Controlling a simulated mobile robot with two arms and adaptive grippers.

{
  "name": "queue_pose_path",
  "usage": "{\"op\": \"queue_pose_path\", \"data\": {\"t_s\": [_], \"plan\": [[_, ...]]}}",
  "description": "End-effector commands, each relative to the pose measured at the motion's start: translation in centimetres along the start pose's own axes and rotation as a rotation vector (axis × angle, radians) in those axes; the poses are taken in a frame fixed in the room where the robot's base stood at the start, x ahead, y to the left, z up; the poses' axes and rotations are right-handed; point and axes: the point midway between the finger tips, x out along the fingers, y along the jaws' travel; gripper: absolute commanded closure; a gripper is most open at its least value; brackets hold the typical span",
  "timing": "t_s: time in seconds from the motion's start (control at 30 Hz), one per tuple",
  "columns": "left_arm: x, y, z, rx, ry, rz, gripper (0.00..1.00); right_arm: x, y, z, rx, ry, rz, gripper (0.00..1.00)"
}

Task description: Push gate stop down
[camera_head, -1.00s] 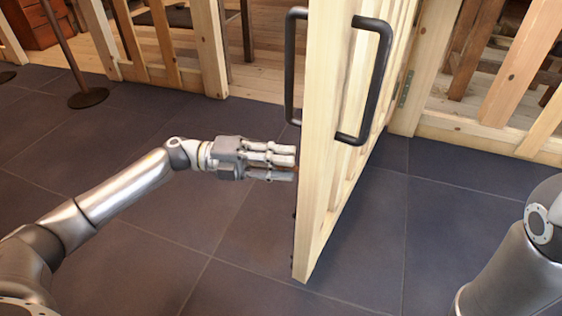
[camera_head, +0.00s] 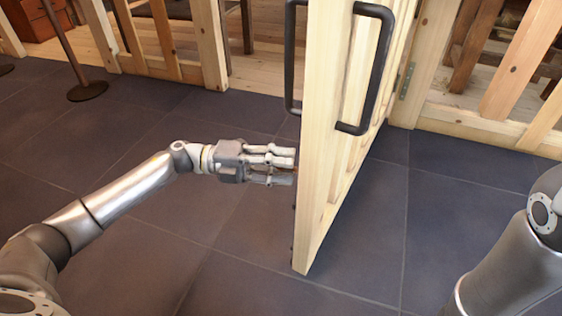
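The pale wooden gate (camera_head: 318,150) stands swung open and shows nearly edge-on in the head view. My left gripper (camera_head: 290,170) is level with its lower half, on the left side. Its fingers point right, spread apart with a gap between the upper and lower ones, and look empty. The fingertips are at or very near the gate's left face; I cannot tell whether they touch. The gate stop is not clearly visible. Small dark bits show along the gate's lower left edge, but I cannot tell what they are. My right gripper is out of view.
The gate has a black handle (camera_head: 369,70) on its right face and another (camera_head: 290,60) on its left. Wooden fence rails (camera_head: 480,125) run behind. A dark post with a round base (camera_head: 87,91) stands at upper left. The dark tiled floor is clear around the gate.

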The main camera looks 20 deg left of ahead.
Motion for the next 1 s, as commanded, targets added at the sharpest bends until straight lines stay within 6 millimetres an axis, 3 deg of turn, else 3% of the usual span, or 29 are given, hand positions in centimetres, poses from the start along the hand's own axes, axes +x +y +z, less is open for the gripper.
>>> {"op": "queue_pose_path", "data": {"t_s": [0.47, 1.0], "plan": [[-0.8, -0.1, 0.1, 0.0, -0.003, 0.0, 0.53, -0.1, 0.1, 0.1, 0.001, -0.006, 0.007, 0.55], [-10.7, 0.0, 0.1, -0.001, -0.002, 0.0, 0.53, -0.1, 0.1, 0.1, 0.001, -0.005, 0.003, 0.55]]}}
